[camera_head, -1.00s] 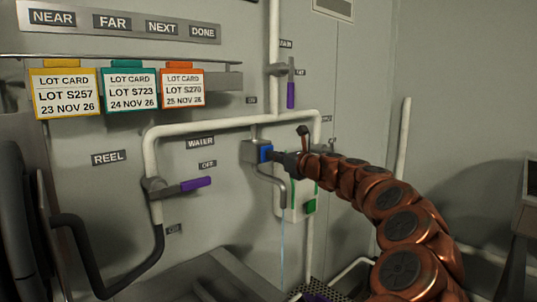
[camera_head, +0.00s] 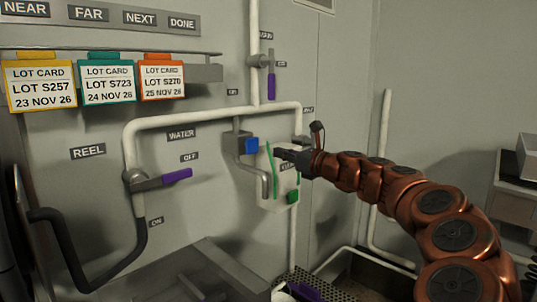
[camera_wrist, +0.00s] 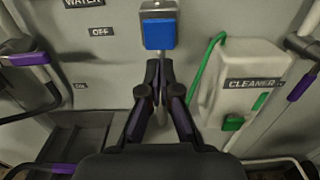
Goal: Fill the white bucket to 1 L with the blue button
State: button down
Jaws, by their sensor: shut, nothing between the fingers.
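The blue button (camera_head: 252,145) sits on a grey dispenser box on the wall, and in the wrist view (camera_wrist: 159,34) it is just beyond my fingertips. My gripper (camera_head: 279,155) is shut and empty, to the right of the button and apart from it. Its fingertips (camera_wrist: 158,66) meet below the button in the wrist view. The curved spout (camera_head: 264,178) hangs under the box, with no stream visible from it. A sliver of white at the bottom edge (camera_head: 281,294) may be the bucket; its inside and water level are out of sight.
A white CLEANER dispenser (camera_wrist: 243,85) with a green hose and green button hangs right of the spout. The purple WATER lever (camera_head: 177,175) is at left, and another purple lever (camera_head: 271,86) is above. A perforated grate (camera_head: 302,277) lies below.

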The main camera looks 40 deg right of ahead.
jog(key=shift+s+d, duration=0.15)
jog(key=shift+s, duration=1.4)
